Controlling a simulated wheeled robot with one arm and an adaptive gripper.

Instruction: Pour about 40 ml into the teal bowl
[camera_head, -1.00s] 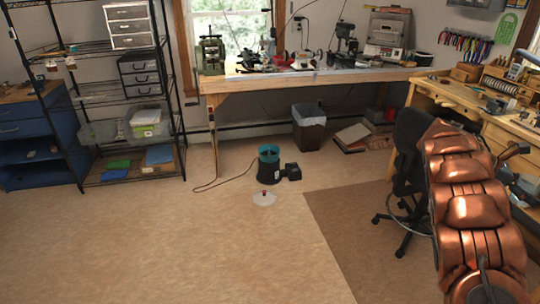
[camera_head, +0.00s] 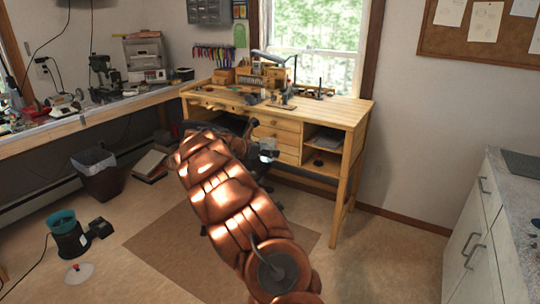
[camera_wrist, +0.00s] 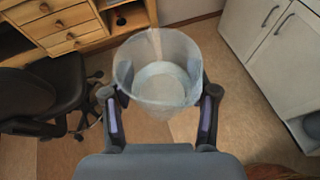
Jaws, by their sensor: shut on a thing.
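In the wrist view my gripper (camera_wrist: 160,92) is shut on a clear, see-through vessel (camera_wrist: 150,62), with one finger on each side. I look down into its open top. A pale round area shows inside, but I cannot tell how much liquid it holds. In the head view my arm covers much of the middle, and a small pale shape near its end may be the vessel. No teal bowl can be made out for certain; the only teal thing is the top of a dark device (camera_head: 67,238) on the floor at the left.
A wooden workbench (camera_head: 330,112) stands under the window, with a dark chair before it. A light cabinet (camera_head: 468,240) with a grey counter (camera_head: 520,215) is at the right. A bin (camera_head: 97,178) stands at the left. Floor (camera_head: 385,255) is clear before the cabinet.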

